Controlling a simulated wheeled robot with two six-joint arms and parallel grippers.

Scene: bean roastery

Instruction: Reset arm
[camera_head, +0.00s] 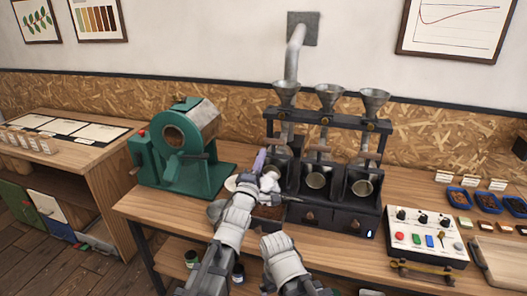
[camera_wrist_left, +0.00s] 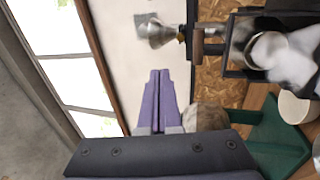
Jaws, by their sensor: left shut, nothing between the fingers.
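My left gripper (camera_head: 259,159) shows its purple fingers pointing up, in front of the left part of the dark three-funnel machine (camera_head: 326,125). In the left wrist view its two purple fingers (camera_wrist_left: 155,100) lie flat together, shut with nothing between them. My right arm shows as a pale link at the bottom middle of the head view, and its fingers cannot be made out.
A green roaster drum (camera_head: 180,145) stands left of the machine on the wooden bench. A control panel (camera_head: 426,238) and blue trays (camera_head: 459,195) stand to the right. A lower wooden counter (camera_head: 90,162) stands at the left.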

